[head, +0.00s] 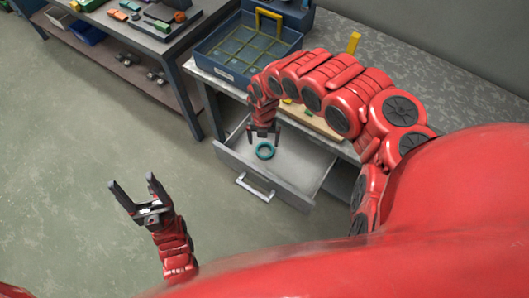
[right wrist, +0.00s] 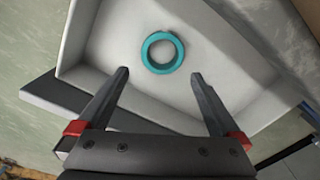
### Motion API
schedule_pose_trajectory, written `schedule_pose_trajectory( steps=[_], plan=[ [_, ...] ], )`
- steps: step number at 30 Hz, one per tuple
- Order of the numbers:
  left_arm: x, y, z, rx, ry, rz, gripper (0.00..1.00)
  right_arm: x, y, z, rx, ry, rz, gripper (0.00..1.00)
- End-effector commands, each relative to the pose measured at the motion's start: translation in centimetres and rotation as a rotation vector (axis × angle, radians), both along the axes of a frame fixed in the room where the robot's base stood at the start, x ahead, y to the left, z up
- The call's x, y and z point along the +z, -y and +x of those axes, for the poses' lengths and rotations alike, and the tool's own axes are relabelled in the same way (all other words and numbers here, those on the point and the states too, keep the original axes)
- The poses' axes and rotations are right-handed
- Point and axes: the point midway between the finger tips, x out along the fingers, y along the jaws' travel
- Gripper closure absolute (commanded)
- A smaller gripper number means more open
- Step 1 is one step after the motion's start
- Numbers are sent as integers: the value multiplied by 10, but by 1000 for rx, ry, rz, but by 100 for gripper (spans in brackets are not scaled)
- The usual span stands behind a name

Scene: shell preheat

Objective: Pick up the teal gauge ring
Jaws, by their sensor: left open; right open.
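The teal gauge ring (head: 265,151) lies flat inside the open drawer (head: 300,180) under the workbench. In the right wrist view the ring (right wrist: 148,58) lies on the pale drawer floor, ahead of my fingertips and roughly midway between them. My right gripper (head: 263,133) is open and empty, above the drawer and close to the ring. It also shows in the right wrist view (right wrist: 160,78), with its fingers spread wider than the ring. My left gripper (head: 132,186) is open and empty over the bare floor, left of the drawer.
The drawer's handle (head: 254,188) is on its front. A blue divided tray (head: 232,72) stands on the workbench (head: 385,65) above. A second table (head: 120,45) with small parts is at the upper left. Open floor (head: 60,160) lies at the left.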

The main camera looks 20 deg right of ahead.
Motion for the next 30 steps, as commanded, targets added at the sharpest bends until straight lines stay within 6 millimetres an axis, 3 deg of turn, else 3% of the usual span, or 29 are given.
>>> schedule_pose_trajectory(
  steps=[3,10,18,30],
  plan=[
    [-4,0,0,0,0,0,30,-14,-1,1,-2,2,2,0],
    [-4,0,0,0,0,0,30,-26,0,1,-2,3,3,0],
    [-3,0,0,0,0,0,30,-61,1,0,-2,2,5,0],
    [-2,0,0,0,0,0,30,-70,5,1,-2,4,-1,2]
  ],
)
